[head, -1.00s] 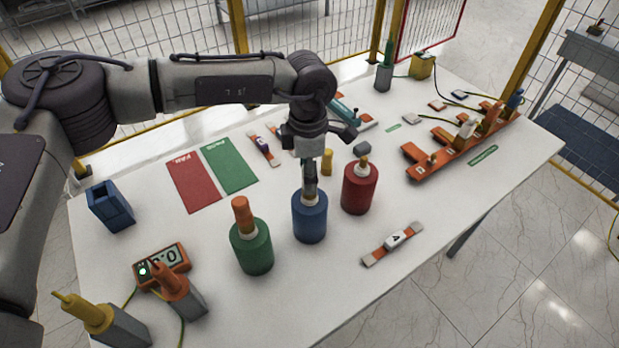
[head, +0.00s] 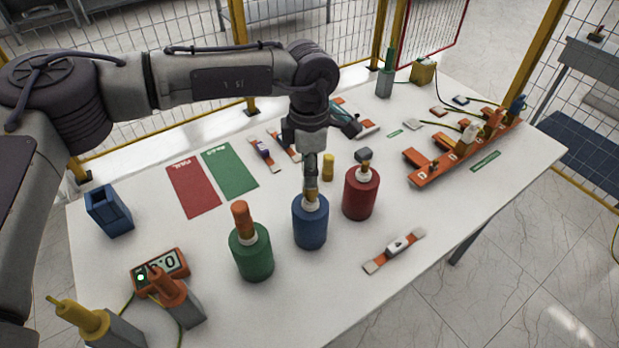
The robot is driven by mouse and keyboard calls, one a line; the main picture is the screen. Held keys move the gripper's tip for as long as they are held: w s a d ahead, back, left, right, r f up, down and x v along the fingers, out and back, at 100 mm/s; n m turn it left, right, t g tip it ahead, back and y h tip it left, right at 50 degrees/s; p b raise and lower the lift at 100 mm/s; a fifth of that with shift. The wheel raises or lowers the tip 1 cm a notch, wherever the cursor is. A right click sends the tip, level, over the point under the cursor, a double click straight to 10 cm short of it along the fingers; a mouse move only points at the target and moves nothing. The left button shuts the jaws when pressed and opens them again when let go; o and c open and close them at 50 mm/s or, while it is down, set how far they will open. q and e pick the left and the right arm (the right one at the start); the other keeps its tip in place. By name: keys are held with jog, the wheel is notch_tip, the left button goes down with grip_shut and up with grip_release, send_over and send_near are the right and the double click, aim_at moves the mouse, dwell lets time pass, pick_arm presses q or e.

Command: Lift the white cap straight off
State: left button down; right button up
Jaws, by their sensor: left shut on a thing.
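My left gripper (head: 311,172) points straight down above the blue bushing (head: 310,224), its fingers closed. The white cap cannot be made out clearly; what the fingers grip is mostly hidden by them. A tan stud (head: 311,193) shows just below the fingertips, above a white collar (head: 311,203) on the blue bushing. The bushing stands upright on the table. I cannot tell whether the gripped part still touches the stud. My right gripper is not in view.
A green bushing (head: 251,255) with an orange top stands at left, a red bushing (head: 360,195) close at right. A small yellow cylinder (head: 328,167) stands behind. An orange rack (head: 440,168) lies further right.

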pick_arm(q)
jog(key=shift+s+d+r+b, duration=0.15)
jog(key=shift+d+r+b, duration=0.15)
jog(key=shift+r+b, duration=0.25)
jog(key=shift+s+d+r+b, duration=0.15)
jog(key=shift+d+r+b, duration=0.15)
jog(key=shift+r, duration=0.3)
jog(key=s+d+r+b, duration=0.45)
jog(key=d+r, duration=0.25)
jog(key=d, duration=0.2)
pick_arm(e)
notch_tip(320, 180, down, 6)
pick_arm(q)
notch_tip(320, 180, up, 7)
jog(key=p, duration=0.5)
jog(key=shift+s+p, duration=0.15)
jog(key=shift+p, duration=0.2)
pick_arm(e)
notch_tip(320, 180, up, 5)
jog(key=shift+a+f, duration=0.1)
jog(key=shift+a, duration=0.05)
pick_arm(q)
jog(key=shift+f, duration=0.15)
